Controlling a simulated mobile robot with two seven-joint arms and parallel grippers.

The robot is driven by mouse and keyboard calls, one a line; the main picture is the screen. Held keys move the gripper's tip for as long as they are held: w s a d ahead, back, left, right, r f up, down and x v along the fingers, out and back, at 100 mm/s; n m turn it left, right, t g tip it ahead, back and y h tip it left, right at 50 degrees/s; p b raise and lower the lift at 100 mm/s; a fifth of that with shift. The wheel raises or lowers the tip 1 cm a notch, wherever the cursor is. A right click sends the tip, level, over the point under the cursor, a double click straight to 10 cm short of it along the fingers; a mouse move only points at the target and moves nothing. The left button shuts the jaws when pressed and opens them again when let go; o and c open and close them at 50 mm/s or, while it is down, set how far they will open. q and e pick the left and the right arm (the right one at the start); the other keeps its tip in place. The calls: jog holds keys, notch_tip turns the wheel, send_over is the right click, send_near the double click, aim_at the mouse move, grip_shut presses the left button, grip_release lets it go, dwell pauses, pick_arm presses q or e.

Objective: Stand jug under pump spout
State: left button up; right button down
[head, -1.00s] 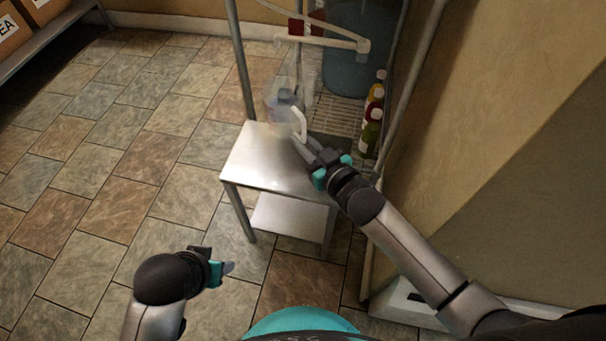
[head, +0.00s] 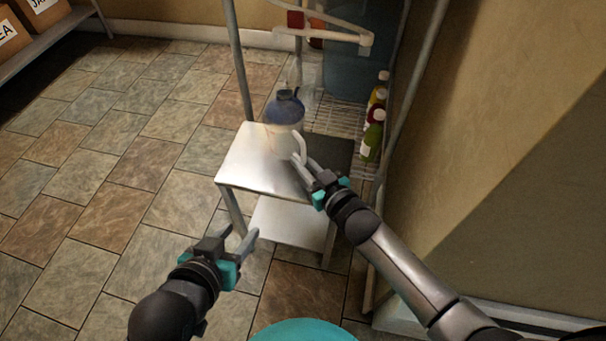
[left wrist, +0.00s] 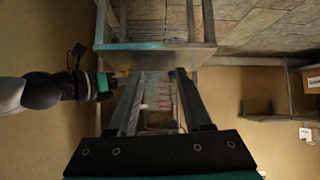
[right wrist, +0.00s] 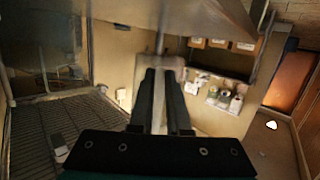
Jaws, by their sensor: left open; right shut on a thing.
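In the head view a clear jug (head: 281,143) with a white handle (head: 300,148) is at the far part of a small metal table (head: 262,172). I cannot tell whether its base touches the table top. My right gripper (head: 300,164) is shut on the handle. A blue and dark rounded thing with a black top (head: 284,108), perhaps the pump, shows right above the jug; how far behind it stands is unclear. My left gripper (head: 240,236) is open and empty, in front of the table and left of my right arm.
A wire shelf (head: 338,117) with several bottles (head: 373,128) and a large blue bucket (head: 352,82) stands behind on the right. A pale horizontal bar (head: 325,33) and upright poles are close above. A wall closes the right side. The tiled floor on the left is clear.

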jog(key=shift+f+b, duration=0.75)
jog(key=shift+f, duration=0.3)
jog(key=shift+f+b, duration=0.3)
jog(key=shift+f, duration=0.2)
pick_arm(q)
jog(key=shift+w+d+r+t+h, duration=0.1)
jog(key=shift+d+r+t+h, duration=0.3)
jog(key=shift+d+t, duration=0.35)
jog(key=shift+w+d+r+t+h, duration=0.1)
jog(key=shift+d+r+t+h, duration=0.3)
jog(key=shift+d+t, duration=0.35)
jog(key=shift+w+d+r+t+h, duration=0.1)
jog(key=shift+d+r+t+h, duration=0.25)
jog(key=shift+d+t, duration=0.4)
pick_arm(e)
jog(key=shift+f, duration=0.4)
pick_arm(q)
jog(key=shift+a, duration=0.1)
pick_arm(e)
jog(key=shift+f+b, duration=0.15)
jog(key=shift+b, duration=0.25)
jog(key=c, duration=0.9)
grip_release()
pick_arm(q)
jog(key=shift+t, duration=0.25)
pick_arm(e)
jog(key=shift+r, duration=0.2)
